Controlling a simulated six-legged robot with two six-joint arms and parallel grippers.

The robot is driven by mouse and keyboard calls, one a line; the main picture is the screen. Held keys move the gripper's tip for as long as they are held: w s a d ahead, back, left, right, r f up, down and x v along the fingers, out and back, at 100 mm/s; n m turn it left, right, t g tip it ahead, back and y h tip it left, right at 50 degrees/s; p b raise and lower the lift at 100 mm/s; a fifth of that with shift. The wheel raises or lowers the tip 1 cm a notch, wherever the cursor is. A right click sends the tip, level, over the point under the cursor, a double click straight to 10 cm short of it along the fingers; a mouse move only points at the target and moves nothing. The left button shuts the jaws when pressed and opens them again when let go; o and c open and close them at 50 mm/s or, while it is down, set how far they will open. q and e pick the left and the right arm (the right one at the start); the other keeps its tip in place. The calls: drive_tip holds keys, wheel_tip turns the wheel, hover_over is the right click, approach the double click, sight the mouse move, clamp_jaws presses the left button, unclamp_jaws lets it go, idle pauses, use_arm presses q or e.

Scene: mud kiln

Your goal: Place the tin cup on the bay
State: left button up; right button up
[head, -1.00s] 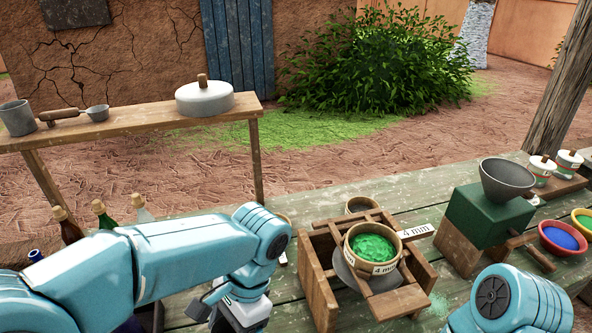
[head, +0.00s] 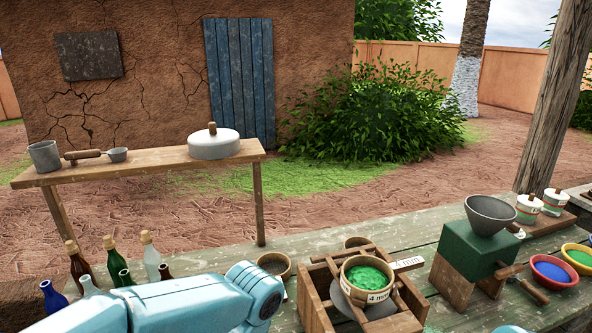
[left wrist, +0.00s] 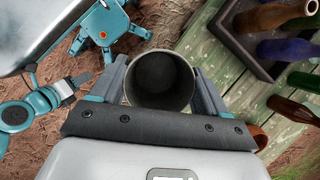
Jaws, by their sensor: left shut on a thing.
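My left gripper (left wrist: 161,88) is shut on a grey round cup, which I take for the tin cup (left wrist: 160,76). The wrist camera looks into its dark, seemingly empty mouth, with one finger on each side. A grey metal mug (head: 44,156) stands on the left end of the back bench (head: 150,163). I cannot tell which surface is the bay. My right gripper is not in view.
Several bottles (head: 81,263) stand at the lower left; the wrist view shows bottles by a dark tray (left wrist: 232,40). A sieve of green powder (head: 366,278) sits on a wooden frame. A green grinder (head: 470,255) and colour bowls (head: 551,270) stand on the right.

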use_arm(q)
drive_tip(key=w+a+f+n+g+h, duration=0.1)
drive_tip(key=w+a+f+n+h, duration=0.2)
drive_tip(key=w+a+f+n, duration=0.5)
drive_tip(key=shift+n, duration=0.7)
